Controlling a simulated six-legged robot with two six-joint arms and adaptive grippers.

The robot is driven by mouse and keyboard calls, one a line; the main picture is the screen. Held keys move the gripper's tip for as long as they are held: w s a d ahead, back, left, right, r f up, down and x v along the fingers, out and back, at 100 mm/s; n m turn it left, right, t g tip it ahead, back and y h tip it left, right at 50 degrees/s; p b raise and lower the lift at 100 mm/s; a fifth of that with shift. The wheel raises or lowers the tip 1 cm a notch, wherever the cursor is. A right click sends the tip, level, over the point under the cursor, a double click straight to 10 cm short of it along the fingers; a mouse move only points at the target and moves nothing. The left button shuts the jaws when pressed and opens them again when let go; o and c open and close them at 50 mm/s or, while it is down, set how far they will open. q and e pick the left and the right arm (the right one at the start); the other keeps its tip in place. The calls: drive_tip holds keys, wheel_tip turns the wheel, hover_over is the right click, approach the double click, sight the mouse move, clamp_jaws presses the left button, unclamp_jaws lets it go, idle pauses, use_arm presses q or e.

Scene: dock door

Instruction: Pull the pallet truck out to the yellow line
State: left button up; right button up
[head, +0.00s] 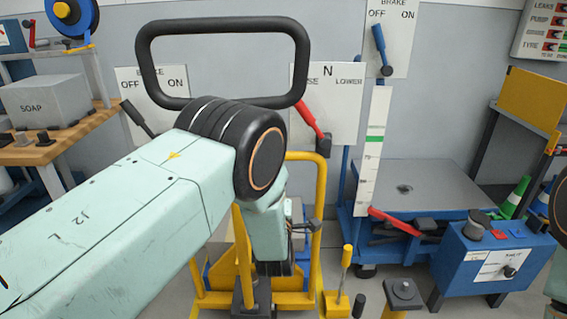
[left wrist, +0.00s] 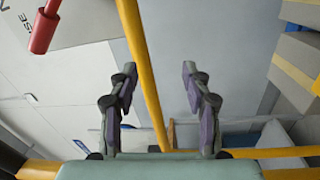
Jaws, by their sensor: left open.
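A yellow tubular frame (head: 322,175), apparently the pallet truck, stands low in the middle of the head view. A large black loop handle (head: 222,22) rises above my left arm; the arm hides whatever it joins. My left gripper (head: 303,228) hangs by the frame's right upright, partly hidden by its own wrist. In the left wrist view, my left gripper (left wrist: 160,70) is open, and a yellow bar (left wrist: 139,55) runs through the gap between its fingers, closer to the left finger. I cannot tell whether it touches. No yellow floor line and no right gripper show.
A red lever (head: 312,120) sits at a RAISE/LOWER panel (head: 345,100) behind. A blue lift table (head: 420,185) and a blue control box (head: 490,265) stand right. A workbench (head: 60,148) with a soap box (head: 45,102) stands left. Floor space is tight.

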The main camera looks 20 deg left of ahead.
use_arm(q)
drive_tip(key=w+r+b, duration=0.1)
drive_tip(key=w, duration=0.1)
drive_tip(key=w+a+r+n, duration=0.1)
drive_tip(key=w, duration=0.1)
drive_tip(key=w+r+n+b, duration=0.1)
drive_tip(key=w, duration=0.2)
drive_tip(key=shift+a+r+t+y+b, duration=0.2)
drive_tip(key=shift+t+y+b, duration=0.1)
drive_tip(key=shift+t, duration=0.1)
drive_tip(key=shift+w+a+r, duration=0.15)
drive_tip(key=shift+w+r, duration=0.1)
drive_tip(key=shift+w, duration=0.35)
drive_tip(key=shift+c, duration=0.3)
clamp_jaws()
drive_tip(key=shift+f, duration=0.1)
